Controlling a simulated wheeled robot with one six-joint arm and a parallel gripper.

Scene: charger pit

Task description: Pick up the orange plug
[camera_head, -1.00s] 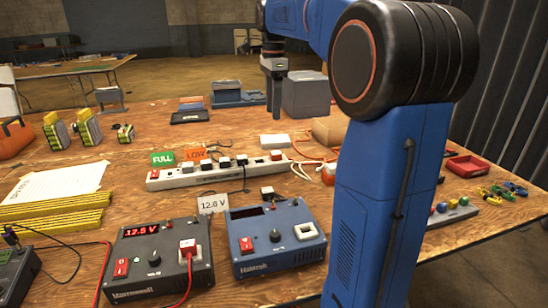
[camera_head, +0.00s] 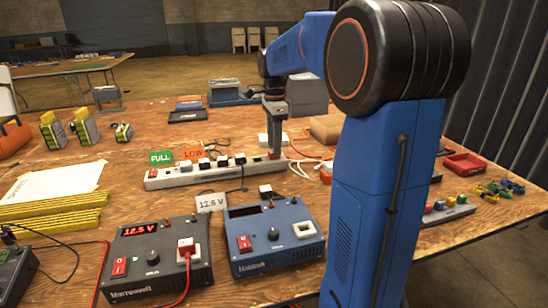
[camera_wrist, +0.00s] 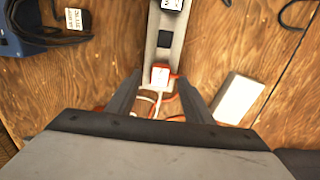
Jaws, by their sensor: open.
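The orange plug (camera_wrist: 160,75), with a white label on top, sits at the end of the white power strip (camera_wrist: 165,55) in the wrist view. An orange cord and a white cord show just below it. My gripper (camera_wrist: 158,92) is open and empty, with one finger on each side of the plug, and I cannot tell whether they touch it. In the head view my gripper (camera_head: 275,154) points down at the right end of the power strip (camera_head: 190,177), and its fingers largely cover the plug there.
Several other plugs (camera_head: 204,164) stand in the strip. A white block (camera_wrist: 239,98) lies right of the gripper. A black-and-red power supply (camera_head: 155,262) and a blue one (camera_head: 273,238) stand in front. Another orange object (camera_head: 326,172) is partly behind my arm.

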